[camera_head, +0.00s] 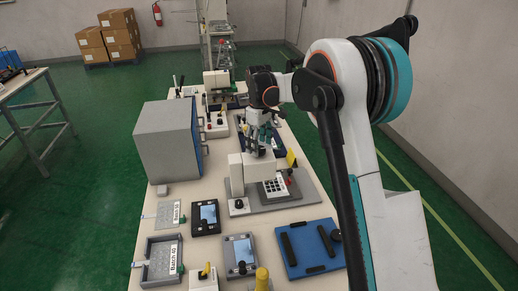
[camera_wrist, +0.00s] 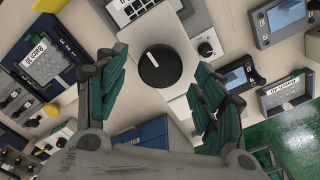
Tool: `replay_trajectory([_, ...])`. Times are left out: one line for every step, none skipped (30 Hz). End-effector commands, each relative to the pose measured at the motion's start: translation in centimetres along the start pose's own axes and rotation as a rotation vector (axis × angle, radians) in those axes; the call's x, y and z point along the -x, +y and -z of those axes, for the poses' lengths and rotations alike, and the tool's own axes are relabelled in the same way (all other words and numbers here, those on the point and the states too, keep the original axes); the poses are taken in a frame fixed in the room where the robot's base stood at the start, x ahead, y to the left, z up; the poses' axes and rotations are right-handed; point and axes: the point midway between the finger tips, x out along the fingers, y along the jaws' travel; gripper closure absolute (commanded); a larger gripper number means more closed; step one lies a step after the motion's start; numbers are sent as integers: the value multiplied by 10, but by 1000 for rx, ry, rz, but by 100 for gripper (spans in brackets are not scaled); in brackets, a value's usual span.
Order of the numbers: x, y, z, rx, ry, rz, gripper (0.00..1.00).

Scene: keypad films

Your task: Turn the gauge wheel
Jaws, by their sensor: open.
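The wheel is a round black knob (camera_wrist: 160,66) with a white pointer line, set on top of a light grey block (camera_wrist: 150,35). The pointer faces up and slightly left in the wrist view. My gripper (camera_wrist: 160,72) is open, with its green-padded fingers on either side of the knob and apart from it in the picture. How high the fingertips are above the knob I cannot tell. In the head view my gripper (camera_head: 261,146) is over the grey block (camera_head: 249,170), and its fingers mostly hide the knob.
A keypad (camera_head: 274,187) and a small black knob (camera_head: 239,204) sit on the same grey station. A large grey cabinet (camera_head: 166,140) stands to the left. Handheld devices, a blue board (camera_head: 305,250) and a yellow post (camera_head: 262,278) are nearer. More fixtures stand behind.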

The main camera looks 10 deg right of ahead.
Motion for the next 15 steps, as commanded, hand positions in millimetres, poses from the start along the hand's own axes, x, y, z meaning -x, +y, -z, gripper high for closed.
replay_trajectory([-6,0,0,0,0,0,37])
replay_trajectory([-8,0,0,0,0,0,37])
replay_trajectory([-11,0,0,0,0,0,37])
replay_trajectory([-12,0,0,0,0,0,37])
replay_trajectory([-13,0,0,0,0,0,37])
replay_trajectory([-14,0,0,0,0,0,37])
replay_trajectory([-14,0,0,0,0,0,37])
replay_trajectory([-14,0,0,0,0,0,37])
replay_trajectory([-14,0,0,0,0,0,37])
replay_trajectory([-14,0,0,0,0,0,37])
replay_trajectory([-14,0,0,0,0,0,37])
replay_trajectory([-14,0,0,0,0,0,37])
replay_trajectory([-14,0,0,0,0,0,37])
replay_trajectory([-14,0,0,0,0,0,37])
replay_trajectory([-14,0,0,0,0,0,44])
